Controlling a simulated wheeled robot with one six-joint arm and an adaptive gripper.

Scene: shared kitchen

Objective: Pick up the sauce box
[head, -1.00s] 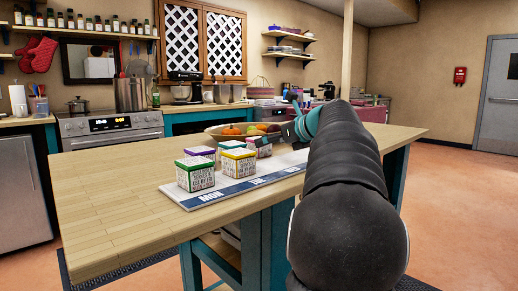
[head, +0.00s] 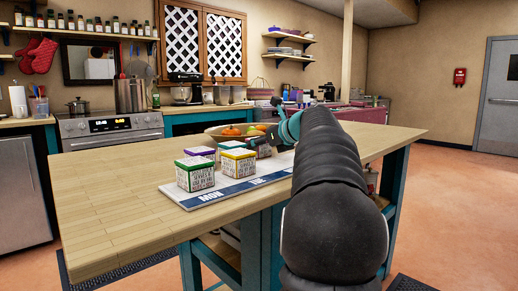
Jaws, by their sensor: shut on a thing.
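Several small printed boxes with coloured lids stand on a white and blue labelled strip (head: 226,190) on the wooden island. A green-lidded box (head: 195,178) is at the front left, a yellow-lidded box (head: 238,166) is right of it, and purple- and teal-lidded boxes show behind them. My gripper (head: 262,142) is at the far right box (head: 264,151), shut on it. I take this as the sauce box. My arm hides much of the gripper and the strip's right end. I cannot tell whether this box is clear of the strip.
A fruit bowl (head: 217,133) stands just behind the boxes. The left part of the wooden island (head: 120,195) is bare. A stove (head: 110,128) and a counter with appliances line the back wall.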

